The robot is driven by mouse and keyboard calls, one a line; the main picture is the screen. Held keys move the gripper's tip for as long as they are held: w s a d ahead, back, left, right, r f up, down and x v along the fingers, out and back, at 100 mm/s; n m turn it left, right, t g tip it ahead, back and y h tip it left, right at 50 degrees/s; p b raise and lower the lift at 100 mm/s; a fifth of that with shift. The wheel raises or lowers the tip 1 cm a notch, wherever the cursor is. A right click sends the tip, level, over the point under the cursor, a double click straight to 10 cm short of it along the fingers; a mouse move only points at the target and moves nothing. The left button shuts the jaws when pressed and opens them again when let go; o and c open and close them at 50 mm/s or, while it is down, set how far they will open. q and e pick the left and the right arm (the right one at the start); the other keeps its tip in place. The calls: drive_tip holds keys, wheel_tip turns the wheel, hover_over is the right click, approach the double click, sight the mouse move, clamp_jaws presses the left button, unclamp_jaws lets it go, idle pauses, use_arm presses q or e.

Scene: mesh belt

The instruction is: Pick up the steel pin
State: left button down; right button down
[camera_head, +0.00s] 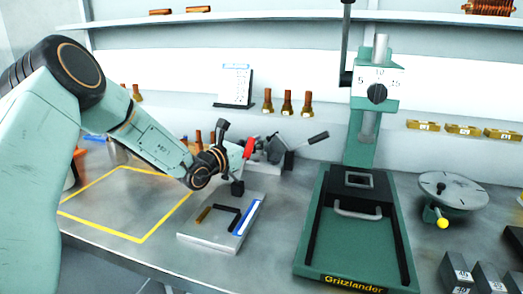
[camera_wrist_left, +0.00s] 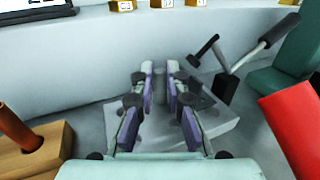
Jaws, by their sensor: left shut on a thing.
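My left gripper (camera_head: 250,158) reaches in from the left over the back of the bench, beyond the grey tray. In the left wrist view its two fingers (camera_wrist_left: 160,88) stand close together, with a narrow gap between the tips, above a grey plate (camera_wrist_left: 205,122). My right gripper is not in view.
A red handle (camera_head: 248,147) and a lever clamp (camera_head: 280,150) crowd the gripper. The grey tray (camera_head: 190,238) holds a brass piece and a black angle. A green press (camera_head: 352,230) stands to the right. The yellow-outlined area (camera_head: 143,240) is largely clear.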

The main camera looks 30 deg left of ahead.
use_arm(q)
drive_tip(key=shift+w, duration=0.1)
wheel_tip(320, 180, up, 10)
drive_tip(key=p, duration=0.2)
idle(0.3)
drive_tip(key=shift+a, duration=0.1)
